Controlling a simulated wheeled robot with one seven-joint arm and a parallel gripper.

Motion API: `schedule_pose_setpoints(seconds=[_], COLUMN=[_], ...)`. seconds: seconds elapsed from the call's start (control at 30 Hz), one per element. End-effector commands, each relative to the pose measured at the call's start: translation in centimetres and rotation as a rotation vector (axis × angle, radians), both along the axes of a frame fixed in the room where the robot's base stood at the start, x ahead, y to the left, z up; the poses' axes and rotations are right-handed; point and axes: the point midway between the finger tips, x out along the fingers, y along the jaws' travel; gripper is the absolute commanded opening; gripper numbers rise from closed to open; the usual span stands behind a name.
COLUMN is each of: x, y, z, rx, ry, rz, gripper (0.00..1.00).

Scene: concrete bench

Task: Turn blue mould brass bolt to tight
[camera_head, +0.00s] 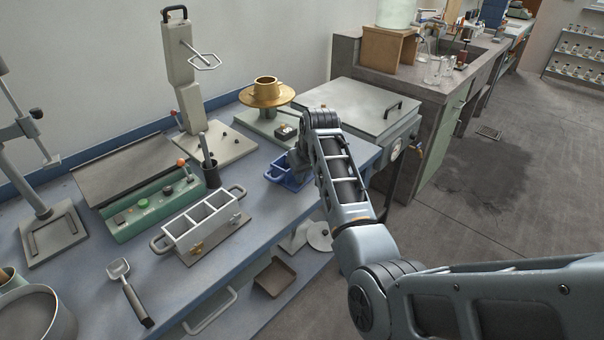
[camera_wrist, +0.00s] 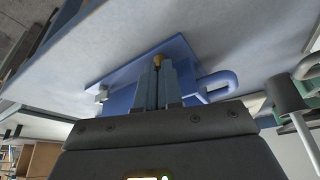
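The blue mould (camera_head: 283,176) sits near the right end of the blue bench in the head view, partly hidden by my arm. In the wrist view the blue mould (camera_wrist: 122,98) fills the middle, with its looped handle at the right. The brass bolt (camera_wrist: 158,60) shows as a small gold piece at the tips of my fingers. My gripper (camera_wrist: 158,72) has its two fingers close together, one on each side of the bolt, and looks shut on it. The fingers hide most of the bolt. My arm hides the gripper in the head view.
A grey three-cell mould (camera_head: 203,225) with brass fittings stands left of the blue mould. A green control box (camera_head: 150,208), a scoop (camera_head: 127,290) and a brass-topped device (camera_head: 266,95) are on the bench. A grey lidded cabinet (camera_head: 350,105) stands behind my arm.

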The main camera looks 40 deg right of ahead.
Motion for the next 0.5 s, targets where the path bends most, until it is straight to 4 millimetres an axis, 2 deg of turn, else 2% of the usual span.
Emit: schedule_pose_setpoints(seconds=[0.27,0.5], x=[-0.01,0.01], y=[0.04,0.1], z=[0.08,0.08], rx=[0.0,0.0], ry=[0.001,0.002], rz=[-0.011,-0.111], gripper=[0.0,0.0])
